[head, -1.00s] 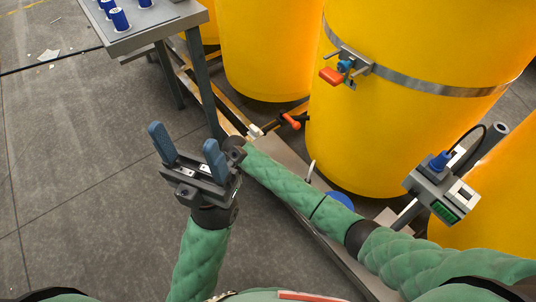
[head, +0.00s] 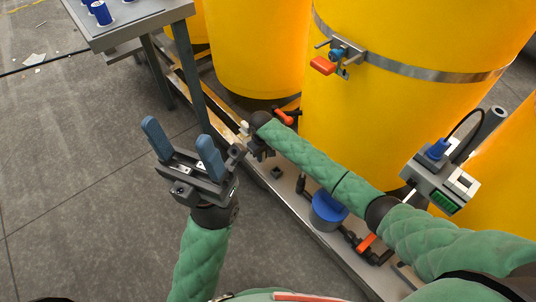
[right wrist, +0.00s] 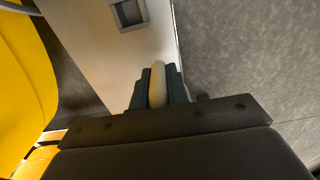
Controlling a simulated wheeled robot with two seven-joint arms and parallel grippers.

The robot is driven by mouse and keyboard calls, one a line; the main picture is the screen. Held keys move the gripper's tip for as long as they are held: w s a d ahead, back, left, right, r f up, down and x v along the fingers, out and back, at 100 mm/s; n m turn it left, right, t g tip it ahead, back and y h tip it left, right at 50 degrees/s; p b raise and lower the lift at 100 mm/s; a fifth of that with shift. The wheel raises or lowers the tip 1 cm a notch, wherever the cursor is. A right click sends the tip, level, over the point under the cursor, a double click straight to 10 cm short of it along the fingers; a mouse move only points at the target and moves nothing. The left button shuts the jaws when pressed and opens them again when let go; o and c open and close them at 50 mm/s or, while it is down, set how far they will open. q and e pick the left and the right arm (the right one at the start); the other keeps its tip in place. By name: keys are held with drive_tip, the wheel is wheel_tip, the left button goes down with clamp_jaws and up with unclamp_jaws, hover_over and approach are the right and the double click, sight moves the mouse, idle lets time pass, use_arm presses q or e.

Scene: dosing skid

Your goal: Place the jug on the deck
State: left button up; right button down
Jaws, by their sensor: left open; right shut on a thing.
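My right gripper (right wrist: 157,78) is shut on a cream, rounded piece (right wrist: 157,92), which looks like part of the jug; the rest of the jug is not clearly visible. In the head view my right gripper (head: 258,153) is dark and partly hidden by its own wrist, over the left edge of the pale deck (head: 292,207). The deck also lies below the gripper in the right wrist view (right wrist: 105,50). I cannot tell the height between them. My left gripper (head: 181,140) is open and empty, left of the deck, above the floor.
Large yellow tanks (head: 385,120) stand behind the deck. On the deck are a square socket (head: 277,173), a blue round-topped part (head: 328,208) and orange-handled valves (head: 366,243). A grey meter (head: 440,185) stands at right. A table with blue cylinders (head: 130,22) is at upper left.

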drive_tip(key=w+d, duration=0.2)
drive_tip(key=shift+d+f+b, duration=0.1)
drive_tip(key=shift+d+b, duration=0.2)
drive_tip(key=shift+b, duration=0.05)
drive_tip(key=shift+s+f+b, duration=0.1)
drive_tip(key=shift+f+b, duration=0.3)
drive_tip(key=shift+f, duration=0.2)
drive_tip(key=shift+f, duration=0.1)
drive_tip(key=c, duration=1.4)
unclamp_jaws()
drive_tip(key=shift+o, duration=0.2)
